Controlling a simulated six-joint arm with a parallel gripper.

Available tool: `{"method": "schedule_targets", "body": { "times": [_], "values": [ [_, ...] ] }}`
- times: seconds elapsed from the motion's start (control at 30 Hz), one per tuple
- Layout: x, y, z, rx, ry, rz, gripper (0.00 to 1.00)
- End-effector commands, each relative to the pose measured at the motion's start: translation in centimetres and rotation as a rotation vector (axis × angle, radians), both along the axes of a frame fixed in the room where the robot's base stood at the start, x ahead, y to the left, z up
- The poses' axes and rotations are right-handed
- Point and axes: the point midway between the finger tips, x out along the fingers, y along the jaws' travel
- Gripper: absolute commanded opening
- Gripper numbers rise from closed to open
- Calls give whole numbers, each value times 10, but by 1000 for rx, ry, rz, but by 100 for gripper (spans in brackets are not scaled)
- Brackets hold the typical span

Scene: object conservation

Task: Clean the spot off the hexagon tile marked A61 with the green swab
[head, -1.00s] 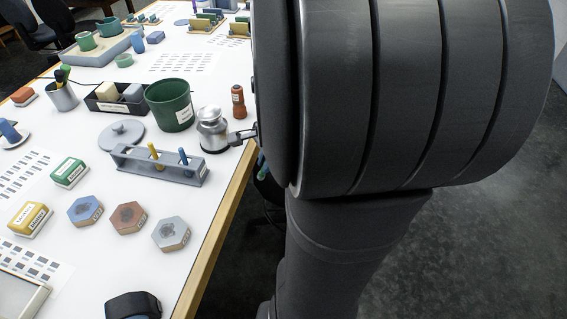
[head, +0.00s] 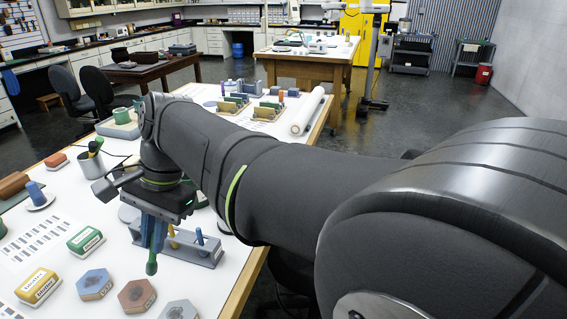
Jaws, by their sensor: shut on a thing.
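My gripper (head: 152,243) points down over the white table, its blue fingers shut on the green swab (head: 151,267). The swab's rounded green tip hangs below the fingers, above the tiles in the picture. Three hexagon tiles lie in a row at the front: a blue one (head: 95,284), a brown one (head: 137,295) and a grey one (head: 179,311), cut by the lower edge. Each has a dark spot on top. Their side labels are too small to read surely. The grey rack (head: 205,252) behind the gripper holds a yellow swab (head: 172,236) and a blue swab (head: 199,237).
A green labelled block (head: 86,240) and a yellow labelled block (head: 38,287) sit left of the tiles. A metal cup (head: 96,166) stands farther back. The table's wooden edge (head: 247,283) runs along the right. My arm hides part of the table behind the rack.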

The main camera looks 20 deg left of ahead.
Motion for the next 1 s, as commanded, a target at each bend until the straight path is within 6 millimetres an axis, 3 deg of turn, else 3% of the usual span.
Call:
{"method": "schedule_targets", "body": {
  "times": [0.17,0.6,1.0],
  "values": [
    [-12,4,6,-5,9,44,0],
    [-12,4,-35,-6,10,44,0],
    [-12,4,-41,-4,9,43,0]
  ]
}}
